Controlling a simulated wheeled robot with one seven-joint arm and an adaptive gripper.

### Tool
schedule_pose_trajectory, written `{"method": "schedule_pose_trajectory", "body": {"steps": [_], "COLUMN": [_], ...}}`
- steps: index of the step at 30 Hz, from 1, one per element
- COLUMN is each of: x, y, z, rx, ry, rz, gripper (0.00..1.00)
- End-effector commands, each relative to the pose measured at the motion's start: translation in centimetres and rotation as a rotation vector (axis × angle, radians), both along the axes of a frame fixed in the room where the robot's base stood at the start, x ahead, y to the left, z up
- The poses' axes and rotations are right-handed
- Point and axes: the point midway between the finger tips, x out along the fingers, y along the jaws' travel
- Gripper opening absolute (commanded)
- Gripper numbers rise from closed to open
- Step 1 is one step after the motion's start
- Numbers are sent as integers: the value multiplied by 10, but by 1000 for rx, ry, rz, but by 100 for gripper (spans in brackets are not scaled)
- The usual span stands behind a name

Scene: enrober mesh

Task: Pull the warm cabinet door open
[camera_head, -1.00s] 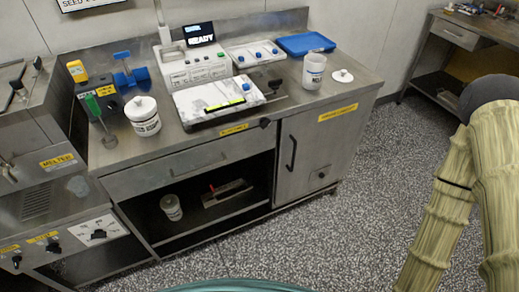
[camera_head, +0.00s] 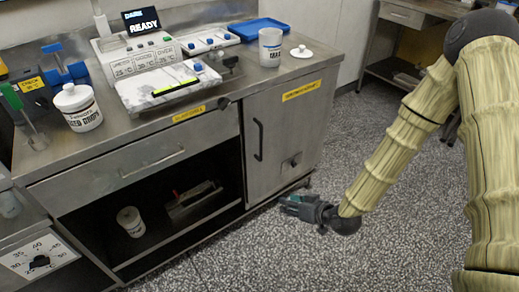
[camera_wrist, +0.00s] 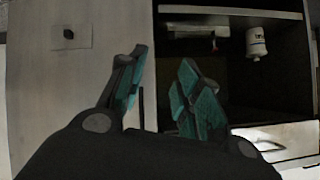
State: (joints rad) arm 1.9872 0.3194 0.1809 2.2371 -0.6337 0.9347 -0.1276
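The warm cabinet door (camera_head: 290,125) is a grey metal panel at the right of the workbench, under a yellow label, and looks closed. Its dark upright handle (camera_head: 258,140) is on the left side of the door. My gripper (camera_head: 286,204) is low in front of the cabinet, to the lower right of the handle and apart from it. In the wrist view my gripper (camera_wrist: 160,85) is open, with nothing seen between its teal fingers. The door (camera_wrist: 55,85) fills the left there, with a dark knob. A thin dark bar between the fingers may be the handle.
An open shelf bay (camera_head: 150,215) beside the door holds a white jar (camera_head: 131,221) and a tool. The bench top (camera_head: 225,92) carries a white beaker (camera_head: 270,47), a jar (camera_head: 77,107) and a control unit. Speckled floor before the door is clear.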

Motion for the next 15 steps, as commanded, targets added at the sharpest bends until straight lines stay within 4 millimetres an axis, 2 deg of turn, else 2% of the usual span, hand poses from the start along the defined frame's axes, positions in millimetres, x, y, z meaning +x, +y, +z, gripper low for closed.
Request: {"method": "schedule_pose_trajectory", "body": {"steps": [1, 6, 10, 15], "x": [23, 80, 107, 124], "y": [4, 16, 20, 21], "z": [0, 46, 81, 113], "rx": [28, 106, 147, 174], "ry": [-80, -334, -494, -625], "rz": [20, 98, 144, 183], "gripper": [34, 34, 34, 34]}}
